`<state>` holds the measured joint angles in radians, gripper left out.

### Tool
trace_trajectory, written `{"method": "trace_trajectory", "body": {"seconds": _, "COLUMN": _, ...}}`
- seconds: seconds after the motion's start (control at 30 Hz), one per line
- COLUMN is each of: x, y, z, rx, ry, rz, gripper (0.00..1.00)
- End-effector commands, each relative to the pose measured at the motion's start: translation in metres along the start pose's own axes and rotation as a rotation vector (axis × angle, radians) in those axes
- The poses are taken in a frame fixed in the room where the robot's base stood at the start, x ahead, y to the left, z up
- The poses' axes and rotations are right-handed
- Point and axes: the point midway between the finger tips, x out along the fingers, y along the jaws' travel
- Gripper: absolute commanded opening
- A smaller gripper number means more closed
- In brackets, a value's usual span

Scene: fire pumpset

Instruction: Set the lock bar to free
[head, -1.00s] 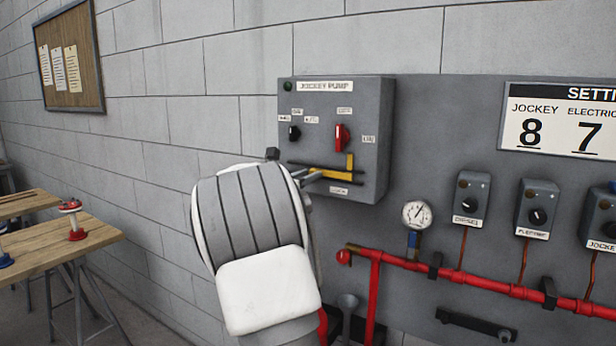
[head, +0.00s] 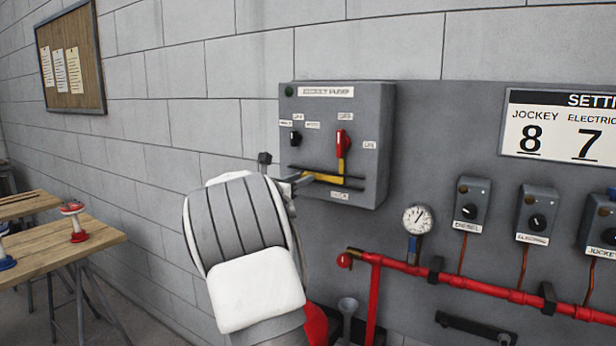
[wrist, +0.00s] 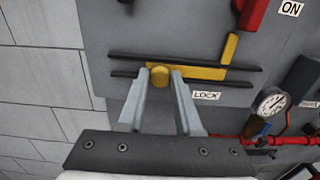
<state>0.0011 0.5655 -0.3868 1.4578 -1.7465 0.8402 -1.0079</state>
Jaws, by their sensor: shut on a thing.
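The yellow lock bar (head: 325,178) lies between two black rails low on the jockey pump box (head: 372,140); it also shows in the wrist view (wrist: 200,72). Its upright arm (wrist: 229,48) rises at the right end, just under the red switch handle (head: 342,142), which also shows in the wrist view (wrist: 250,12). I cannot tell whether they touch. My gripper (head: 301,181) is at the bar's left part. In the wrist view my gripper's fingers (wrist: 160,80) are shut on the bar's round yellow knob (wrist: 160,75). A LOCK label (wrist: 206,96) sits below the rails.
A small black knob (head: 295,137) is on the box, left of the red handle. A pressure gauge (head: 417,219) and red pipe (head: 470,278) are below right. A wooden table (head: 60,240) stands at left.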

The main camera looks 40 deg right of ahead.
Motion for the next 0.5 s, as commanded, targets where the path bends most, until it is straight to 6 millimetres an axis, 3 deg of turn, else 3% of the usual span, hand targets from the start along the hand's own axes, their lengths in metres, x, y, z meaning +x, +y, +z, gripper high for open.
{"method": "trace_trajectory", "body": {"seconds": 0.13, "x": -0.001, "y": 0.016, "z": 0.003, "rx": -0.002, "ry": -0.002, "rz": 0.002, "gripper": 0.00}}
{"method": "trace_trajectory", "body": {"seconds": 0.47, "x": -0.001, "y": 0.020, "z": 0.002, "rx": 0.001, "ry": -0.003, "rz": 0.005, "gripper": 0.00}}
{"method": "trace_trajectory", "body": {"seconds": 0.5, "x": -0.001, "y": 0.021, "z": 0.002, "rx": 0.001, "ry": -0.003, "rz": 0.006, "gripper": 0.35}}
